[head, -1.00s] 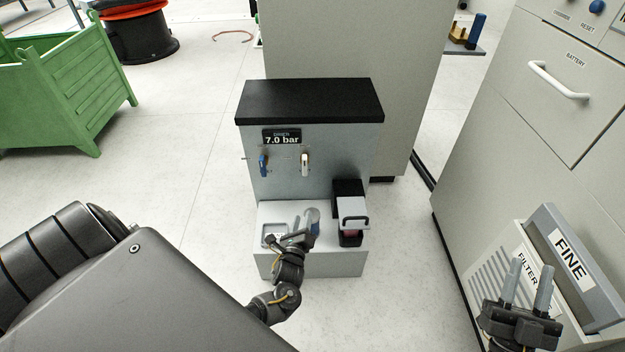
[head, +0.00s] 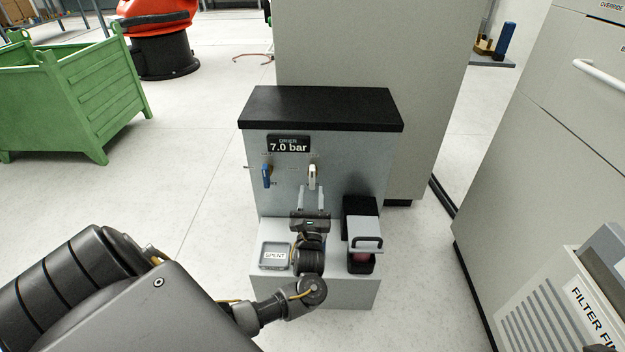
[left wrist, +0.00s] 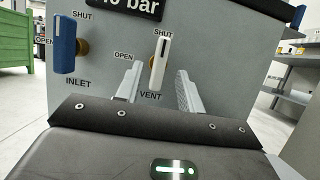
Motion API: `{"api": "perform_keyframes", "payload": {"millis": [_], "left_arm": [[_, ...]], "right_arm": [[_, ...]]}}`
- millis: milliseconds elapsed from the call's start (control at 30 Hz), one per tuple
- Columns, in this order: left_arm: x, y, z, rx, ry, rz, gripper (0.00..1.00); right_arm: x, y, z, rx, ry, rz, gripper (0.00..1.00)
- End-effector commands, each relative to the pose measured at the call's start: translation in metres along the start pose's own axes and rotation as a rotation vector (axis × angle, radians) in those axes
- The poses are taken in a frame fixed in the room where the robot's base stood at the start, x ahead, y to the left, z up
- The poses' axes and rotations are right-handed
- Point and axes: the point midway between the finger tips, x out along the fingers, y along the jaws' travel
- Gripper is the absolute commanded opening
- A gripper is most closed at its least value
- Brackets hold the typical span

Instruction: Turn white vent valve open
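The white vent valve handle (head: 312,176) is on the front of the drier cabinet and stands upright. In the left wrist view the white handle (left wrist: 160,60) points up toward its SHUT label, with OPEN to its left. My left gripper (head: 312,190) is open in front of the panel, just below the handle. In the left wrist view the left gripper's fingers (left wrist: 158,85) stand apart on either side of the handle's lower end; I cannot tell whether they touch it.
The blue inlet handle (head: 266,175) is upright left of the vent valve. The display (head: 288,145) reads 7.0 bar. Below are a SPENT tray (head: 262,262) and a lidded holder (head: 366,228). A grey cabinet (head: 540,140) stands right, a green crate (head: 85,95) left.

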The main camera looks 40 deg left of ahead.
Motion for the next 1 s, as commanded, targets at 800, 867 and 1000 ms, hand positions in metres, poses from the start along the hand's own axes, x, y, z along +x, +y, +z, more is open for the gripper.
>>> {"api": "perform_keyframes", "payload": {"millis": [800, 867, 1000], "left_arm": [[0.064, -0.001, 0.0, -0.001, 0.001, -0.002, 0.33], [0.064, -0.001, 0.0, -0.001, 0.001, -0.002, 0.25], [0.064, -0.001, 0.0, -0.001, 0.001, -0.002, 0.07]], "right_arm": [[0.009, -0.011, 0.001, 0.034, 0.073, -0.028, 0.36], [0.009, -0.011, 0.001, 0.034, 0.074, -0.028, 0.36], [0.009, -0.011, 0.001, 0.034, 0.074, -0.028, 0.36]]}}
